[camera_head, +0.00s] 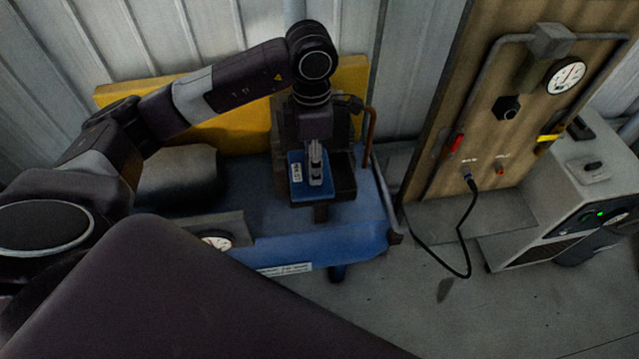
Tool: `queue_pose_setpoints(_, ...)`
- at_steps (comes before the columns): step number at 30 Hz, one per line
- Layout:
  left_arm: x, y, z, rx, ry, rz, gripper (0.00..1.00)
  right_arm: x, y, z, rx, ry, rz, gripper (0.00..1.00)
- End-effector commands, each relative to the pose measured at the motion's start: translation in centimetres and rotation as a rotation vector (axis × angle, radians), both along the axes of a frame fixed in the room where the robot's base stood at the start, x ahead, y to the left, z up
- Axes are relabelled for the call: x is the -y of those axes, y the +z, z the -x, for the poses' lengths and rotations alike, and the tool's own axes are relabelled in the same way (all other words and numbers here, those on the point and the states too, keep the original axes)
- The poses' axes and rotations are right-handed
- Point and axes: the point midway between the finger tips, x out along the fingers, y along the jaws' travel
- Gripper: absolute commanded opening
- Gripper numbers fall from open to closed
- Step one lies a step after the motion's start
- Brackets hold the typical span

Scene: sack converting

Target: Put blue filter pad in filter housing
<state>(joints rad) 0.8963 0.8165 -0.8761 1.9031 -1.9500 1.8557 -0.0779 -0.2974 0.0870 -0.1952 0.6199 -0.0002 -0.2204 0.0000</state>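The blue filter pad (297,183) is a flat blue piece with a white label. It is at the open dark box of the filter housing (346,186), over its left part. My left gripper (315,178) reaches down from above onto the middle of the pad. Its fingers are close together and appear shut on the pad; the exact contact is too small to see. I cannot tell whether the pad rests in the box or hangs just above it. My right gripper is out of view.
The housing stands on a blue machine (350,236) with a copper-coloured pipe (370,135) on its right and a yellow panel (225,130) behind. A wooden board (480,110) with gauge, valves and a hanging black cable (462,240) stands right, beside a grey cabinet (560,180).

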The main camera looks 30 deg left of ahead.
Motion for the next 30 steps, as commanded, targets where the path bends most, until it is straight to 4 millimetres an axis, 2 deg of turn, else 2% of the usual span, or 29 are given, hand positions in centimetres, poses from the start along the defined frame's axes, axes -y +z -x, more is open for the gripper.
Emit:
queue_pose_setpoints(3,-0.3,1.4,-1.4,0.001,0.262,0.001,0.23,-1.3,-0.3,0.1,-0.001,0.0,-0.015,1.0)
queue_pose_setpoints(6,-0.7,2.5,-2.3,0.001,0.485,0.001,0.23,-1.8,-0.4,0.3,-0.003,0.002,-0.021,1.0)
queue_pose_setpoints(18,-1.6,7.3,-5.4,-0.001,1.311,0.002,0.23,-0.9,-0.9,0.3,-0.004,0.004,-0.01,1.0)
queue_pose_setpoints(21,-1.8,8.1,-5.8,-0.002,1.449,0.001,0.23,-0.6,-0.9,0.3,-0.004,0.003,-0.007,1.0)
queue_pose_setpoints(26,-1.9,8.8,-6.1,-0.002,1.572,0.001,0.23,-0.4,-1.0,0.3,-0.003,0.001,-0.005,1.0)
queue_pose_setpoints(30,-1.9,7.6,-6.1,-0.008,1.6,-0.003,0.23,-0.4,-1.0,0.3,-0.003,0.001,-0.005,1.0)
